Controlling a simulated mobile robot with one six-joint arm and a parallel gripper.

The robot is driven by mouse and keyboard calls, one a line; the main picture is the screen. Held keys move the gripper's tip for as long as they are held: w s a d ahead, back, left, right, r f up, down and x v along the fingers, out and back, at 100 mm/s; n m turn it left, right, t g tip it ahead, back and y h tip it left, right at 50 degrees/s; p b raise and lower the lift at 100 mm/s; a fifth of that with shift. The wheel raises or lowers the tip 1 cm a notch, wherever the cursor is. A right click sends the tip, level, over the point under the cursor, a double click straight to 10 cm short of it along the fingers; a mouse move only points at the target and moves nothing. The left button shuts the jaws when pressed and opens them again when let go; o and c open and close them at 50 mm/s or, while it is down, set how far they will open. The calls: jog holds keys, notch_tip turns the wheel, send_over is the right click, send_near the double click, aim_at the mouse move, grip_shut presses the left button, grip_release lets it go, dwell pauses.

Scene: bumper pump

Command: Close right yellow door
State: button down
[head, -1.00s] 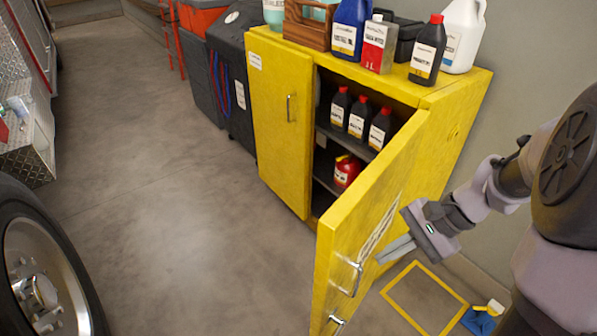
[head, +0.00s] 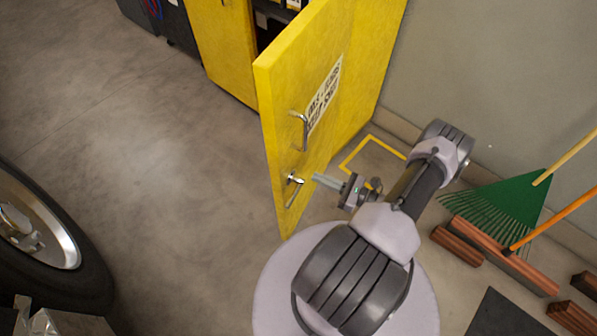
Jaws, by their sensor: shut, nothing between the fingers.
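The right yellow door (head: 288,80) of the yellow cabinet (head: 380,62) stands open, swung out toward me. Its outer face carries a sign (head: 324,92), an upper bar handle (head: 305,128) and a lower handle (head: 294,186). The left yellow door (head: 222,45) looks closed. My gripper (head: 318,180) is shut and empty. It is on the outer-face side of the right door, just right of the lower handle. Whether its fingertips touch the door, I cannot tell. The cabinet's inside shows only as a narrow dark gap.
A wheel (head: 35,235) stands at the left. A green rake (head: 505,207), brick-red blocks (head: 500,255) and a dark mat (head: 505,325) lie at the right by the wall. Dark bins (head: 155,18) stand beyond the cabinet. The floor (head: 165,190) left of the door is clear.

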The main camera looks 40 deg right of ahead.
aim_at(291, 167)
jog(key=b+x, duration=0.1)
jog(key=x, duration=0.5)
jog(key=shift+a+f, duration=0.1)
jog(key=shift+a, duration=0.1)
jog(key=shift+w+a+b, duration=0.1)
jog(key=shift+w+b, duration=0.2)
jog(key=shift+w, duration=0.25)
